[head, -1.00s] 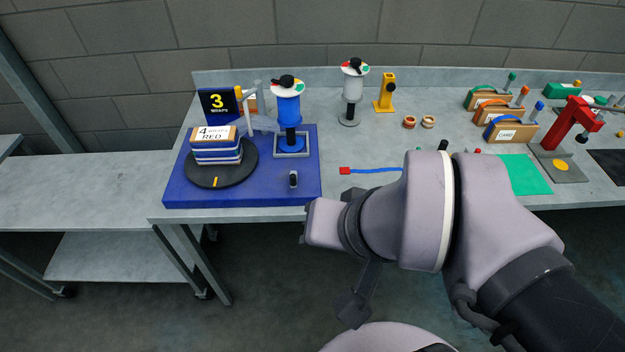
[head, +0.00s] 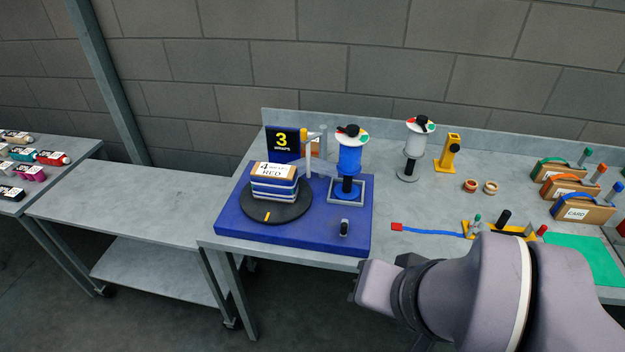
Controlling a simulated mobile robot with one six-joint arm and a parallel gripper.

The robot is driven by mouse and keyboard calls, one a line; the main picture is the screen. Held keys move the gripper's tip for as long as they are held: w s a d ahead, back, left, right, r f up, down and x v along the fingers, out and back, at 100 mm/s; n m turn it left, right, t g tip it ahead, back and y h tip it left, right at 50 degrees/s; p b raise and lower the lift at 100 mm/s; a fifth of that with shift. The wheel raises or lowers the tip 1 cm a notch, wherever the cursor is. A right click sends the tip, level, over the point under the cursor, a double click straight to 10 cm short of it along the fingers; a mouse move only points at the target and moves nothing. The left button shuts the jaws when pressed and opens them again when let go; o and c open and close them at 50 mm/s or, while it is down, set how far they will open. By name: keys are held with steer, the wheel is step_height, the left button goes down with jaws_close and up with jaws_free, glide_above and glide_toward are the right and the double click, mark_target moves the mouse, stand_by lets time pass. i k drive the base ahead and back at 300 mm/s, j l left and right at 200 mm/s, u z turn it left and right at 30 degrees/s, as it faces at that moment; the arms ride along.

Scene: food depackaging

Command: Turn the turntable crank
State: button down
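The black round turntable (head: 291,212) sits on a blue base (head: 246,229) on the table, with a yellow mark on its front. A stack of blue-and-white wrapped packs (head: 275,189) with a box labelled RED on top stands on it. My arm's wrist comes in at the lower right, in front of the table edge, right of and below the knob. My gripper's fingers do not show, and nothing visible of my arm touches the knob.
A blue spool on a stand (head: 349,160) and a sign reading 3 (head: 283,144) stand behind the turntable. A grey spool (head: 416,143), a yellow bracket (head: 449,153) and labelled boxes (head: 583,209) stand to the right. The side table (head: 128,208) at left is bare.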

mark_target(344, 226)
steer(key=i+j, duration=0.1)
steer(key=j, duration=0.3)
steer(key=i+j, duration=0.1)
steer(key=j, duration=0.3)
steer(key=i+j, duration=0.1)
steer(key=j, duration=0.35)
steer(key=i+j, duration=0.1)
steer(key=j, duration=0.3)
steer(key=z, duration=0.05)
